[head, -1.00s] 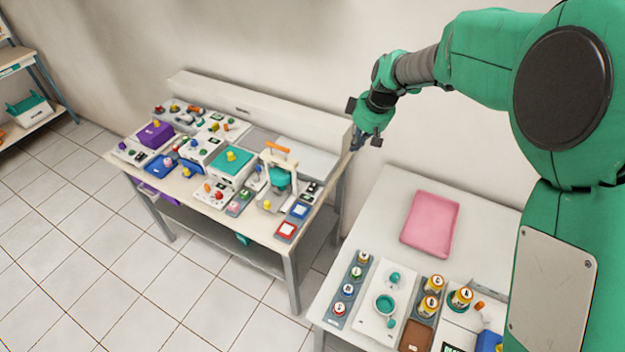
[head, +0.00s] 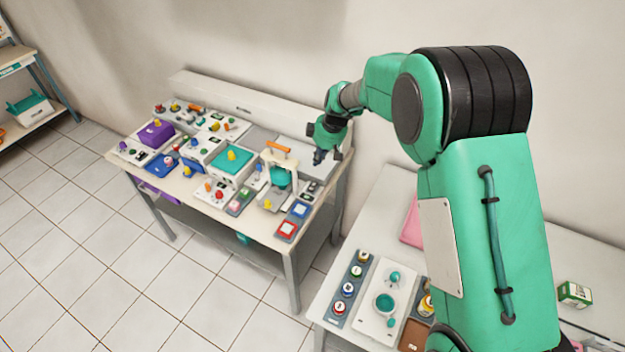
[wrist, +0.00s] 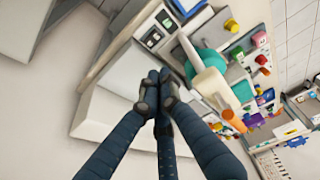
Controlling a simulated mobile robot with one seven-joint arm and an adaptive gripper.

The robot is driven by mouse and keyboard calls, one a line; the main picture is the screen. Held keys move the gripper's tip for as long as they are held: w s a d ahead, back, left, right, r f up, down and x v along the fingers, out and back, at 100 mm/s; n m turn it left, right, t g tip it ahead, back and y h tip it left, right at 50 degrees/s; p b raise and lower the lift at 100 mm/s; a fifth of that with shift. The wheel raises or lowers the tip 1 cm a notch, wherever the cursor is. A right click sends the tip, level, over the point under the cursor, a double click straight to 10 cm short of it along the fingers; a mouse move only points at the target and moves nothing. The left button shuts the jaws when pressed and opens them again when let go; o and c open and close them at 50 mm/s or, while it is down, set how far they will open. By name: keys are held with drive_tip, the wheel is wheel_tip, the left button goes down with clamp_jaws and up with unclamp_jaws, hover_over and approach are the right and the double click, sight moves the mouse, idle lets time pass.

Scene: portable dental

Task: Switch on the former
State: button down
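What looks like the former is a white unit on the far bench, with a teal dome (head: 281,178) and an orange-handled white lever frame (head: 278,147). In the wrist view the teal dome (wrist: 209,62) and orange handle (wrist: 233,120) show right of my gripper. A small panel with dark switch-like squares (head: 313,187) lies to the dome's right; it also shows in the wrist view (wrist: 160,29). Switch positions are too small to read. My gripper (head: 321,157) is above the bench's right back part, apart from the panel. In the wrist view my gripper's fingertips (wrist: 158,82) are together and empty.
The far bench holds several units, including a purple box (head: 155,134) and a teal-topped box (head: 231,162). Blue and red pads (head: 286,231) lie at its front right corner. A nearer table with a pink tray (head: 411,227) and several jars is at right. The tiled floor (head: 150,285) is clear.

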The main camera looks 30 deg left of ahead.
drive_tip(key=shift+f, duration=0.15)
drive_tip(key=b, duration=0.1)
hover_over(311, 184)
drive_tip(key=f, duration=1.1)
drive_tip(key=shift+s+d, duration=0.35)
drive_tip(key=shift+w+f, duration=0.25)
drive_tip(key=shift+f, duration=0.8)
drive_tip(key=shift+f, duration=0.1)
drive_tip(key=shift+w+f+g+b, duration=0.35)
drive_tip(key=shift+f+g+b, duration=0.1)
drive_tip(key=shift+g+b, duration=0.15)
drive_tip(key=shift+s+r, duration=0.1)
drive_tip(key=shift+s, duration=0.1)
